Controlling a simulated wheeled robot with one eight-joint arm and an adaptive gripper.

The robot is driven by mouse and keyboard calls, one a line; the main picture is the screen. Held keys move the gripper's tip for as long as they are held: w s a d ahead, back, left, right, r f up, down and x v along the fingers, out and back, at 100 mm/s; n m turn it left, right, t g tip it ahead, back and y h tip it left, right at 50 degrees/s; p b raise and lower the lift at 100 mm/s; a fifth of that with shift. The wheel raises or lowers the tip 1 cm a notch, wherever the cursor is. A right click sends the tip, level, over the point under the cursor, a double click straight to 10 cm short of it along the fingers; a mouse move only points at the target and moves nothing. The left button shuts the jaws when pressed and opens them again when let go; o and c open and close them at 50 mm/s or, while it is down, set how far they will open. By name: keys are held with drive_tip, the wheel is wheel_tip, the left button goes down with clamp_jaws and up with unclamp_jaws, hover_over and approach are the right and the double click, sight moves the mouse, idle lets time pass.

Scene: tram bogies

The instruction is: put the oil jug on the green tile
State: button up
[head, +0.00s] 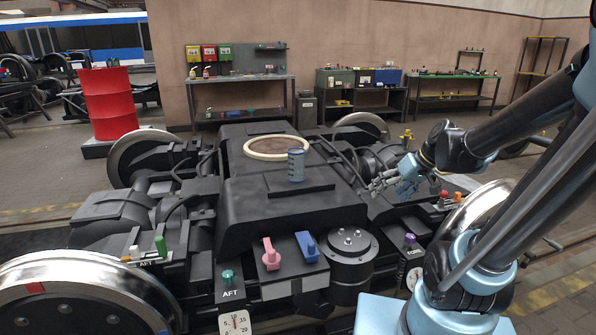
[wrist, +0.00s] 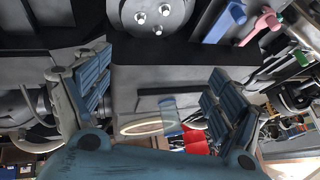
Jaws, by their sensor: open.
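A clear bluish jug (head: 295,165) with markings, which I take for the oil jug, stands upright on a dark flat plate (head: 318,191) on top of the bogie. In the wrist view the see-through jug (wrist: 171,114) shows beyond and between my fingers, apart from both. My gripper (head: 376,186) is open and empty, to the right of the jug above the bogie's right side. In the wrist view its two blue-padded fingers (wrist: 157,88) stand wide apart. I cannot make out a green tile in either view.
A cream ring (head: 277,148) lies behind the jug. A pink lever-like part (head: 270,256), a blue one (head: 307,247) and a bolted black cylinder (head: 351,244) are in front. A red drum (head: 109,103) stands back left. Workbenches (head: 240,97) line the wall.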

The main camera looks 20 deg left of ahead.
drive_tip(key=w+a+r+n+y, duration=0.3)
drive_tip(key=w+a+n+y, duration=0.25)
drive_tip(key=w+a, duration=0.8)
drive_tip(key=n+t+y, duration=0.1)
drive_tip(key=n+y, duration=0.3)
drive_tip(key=y, duration=0.2)
approach(304, 153)
drive_tip(key=x, duration=0.8)
drive_tip(key=shift+a, duration=0.1)
drive_tip(key=shift+x, duration=2.85)
drive_tip(key=shift+w, duration=0.2)
drive_tip(key=c, duration=1.7)
